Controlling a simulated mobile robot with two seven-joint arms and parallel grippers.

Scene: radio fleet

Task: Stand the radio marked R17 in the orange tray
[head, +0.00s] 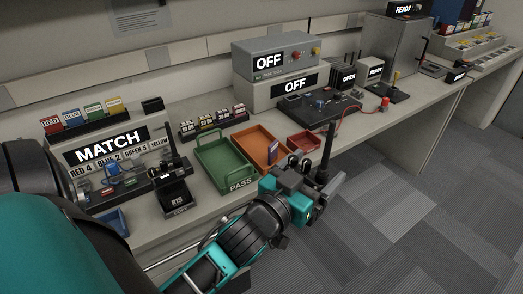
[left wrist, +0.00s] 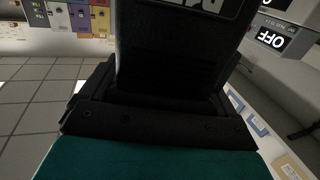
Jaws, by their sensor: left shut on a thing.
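My left gripper (head: 308,192) reaches in front of the bench and is shut on a black radio (head: 323,175) with a tall antenna. The held radio stands roughly upright, in front of the small red tray in the head view. In the left wrist view the black radio body (left wrist: 170,60) fills the middle between the jaws; its white label is cut off, so I cannot read its number. The orange tray (head: 249,143) lies on the bench, left of and behind the gripper. My right gripper is not in view.
A green tray marked PASS (head: 212,155) is left of the orange tray, and a red tray (head: 303,141) is right of it. A radio marked R15 (head: 176,197) stands at the left. Grey OFF units (head: 275,60) stand behind. Carpet floor (head: 410,220) is clear at right.

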